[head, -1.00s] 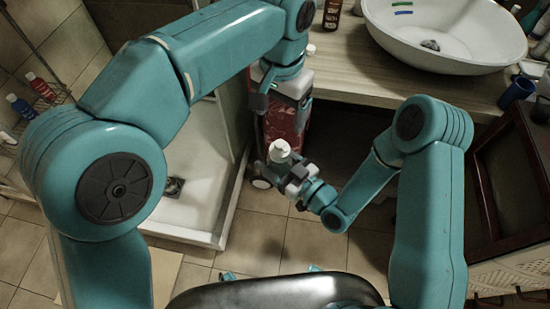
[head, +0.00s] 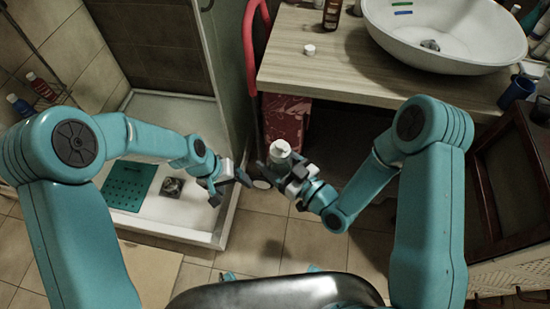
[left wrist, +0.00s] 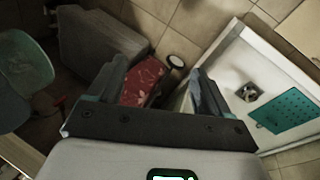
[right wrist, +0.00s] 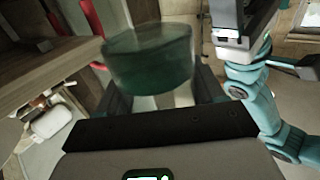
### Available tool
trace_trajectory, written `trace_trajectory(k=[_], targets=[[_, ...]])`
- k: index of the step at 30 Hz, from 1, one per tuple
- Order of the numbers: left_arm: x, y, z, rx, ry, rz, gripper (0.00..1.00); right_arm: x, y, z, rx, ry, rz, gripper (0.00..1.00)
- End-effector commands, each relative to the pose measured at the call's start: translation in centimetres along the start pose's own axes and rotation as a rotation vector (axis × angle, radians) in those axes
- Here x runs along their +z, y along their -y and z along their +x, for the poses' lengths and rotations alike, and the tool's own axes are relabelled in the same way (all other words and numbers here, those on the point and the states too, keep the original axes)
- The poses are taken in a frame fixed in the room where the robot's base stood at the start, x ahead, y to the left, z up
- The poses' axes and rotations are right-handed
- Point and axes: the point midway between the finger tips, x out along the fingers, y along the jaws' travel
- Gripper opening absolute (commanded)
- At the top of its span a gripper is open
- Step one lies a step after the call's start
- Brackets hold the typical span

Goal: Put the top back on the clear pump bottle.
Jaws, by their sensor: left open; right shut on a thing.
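My right gripper (head: 286,170) is shut on what looks like the clear pump bottle (right wrist: 148,62) and holds it in the air in front of the counter. In the right wrist view it is a blurred, see-through greenish cylinder. In the head view a white part with a small knob (head: 281,148) shows above the fingers; I cannot tell whether it is a seated top. A small white cap-like thing (head: 309,50) lies on the counter. My left gripper (head: 231,189) is open and empty, left of the held bottle; its spread jaws show in the left wrist view (left wrist: 152,85).
A wooden counter (head: 300,75) with a white basin (head: 440,40) and a brown bottle (head: 332,14) stands at the back. The shower tray (head: 190,215) with a teal mat (head: 130,186) is at left. A red box (head: 285,120) stands under the counter.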

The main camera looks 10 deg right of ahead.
Motion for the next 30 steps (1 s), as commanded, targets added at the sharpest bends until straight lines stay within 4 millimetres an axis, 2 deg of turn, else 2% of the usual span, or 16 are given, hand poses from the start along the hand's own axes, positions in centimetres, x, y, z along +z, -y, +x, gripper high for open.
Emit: trace_trajectory(k=[1, 3, 6, 9, 12, 16, 25, 28, 30], targets=[[2.9, 1.9, 1.9, -0.006, 0.013, -0.034, 0.8, 0.0, 0.0, 0.0, 0.0, -0.001, 0.0, 0.0], [6.3, 3.8, 3.8, -0.011, 0.01, -0.071, 0.8, 0.0, 0.0, 0.0, 0.0, -0.001, 0.0, 0.0], [10.8, 5.5, 5.3, -0.015, 0.004, -0.115, 0.8, 0.0, 0.0, 0.0, 0.0, -0.001, 0.0, 0.0], [14.2, 6.4, 5.8, -0.016, 0.0, -0.146, 0.8, 0.0, 0.0, 0.0, 0.0, -0.001, 0.0, 0.0], [16.1, 6.7, 5.9, -0.016, -0.006, -0.165, 0.8, 0.0, 0.0, 0.0, 0.0, -0.001, 0.0, 0.0], [17.1, 6.9, 5.9, -0.016, -0.011, -0.174, 0.8, 0.0, 0.0, 0.0, 0.0, -0.001, 0.0, 0.0], [17.1, 6.8, 5.9, -0.016, -0.013, -0.173, 0.8, -0.1, -0.1, 0.1, 0.001, -0.001, -0.001, 0.0], [17.0, 6.8, 5.8, -0.016, -0.013, -0.173, 0.8, -0.3, -0.7, 0.4, 0.016, -0.003, -0.002, 0.0], [17.0, 6.8, 5.8, -0.016, -0.013, -0.173, 0.8, -0.7, -1.9, 1.1, 0.042, -0.004, -0.005, 0.0]])
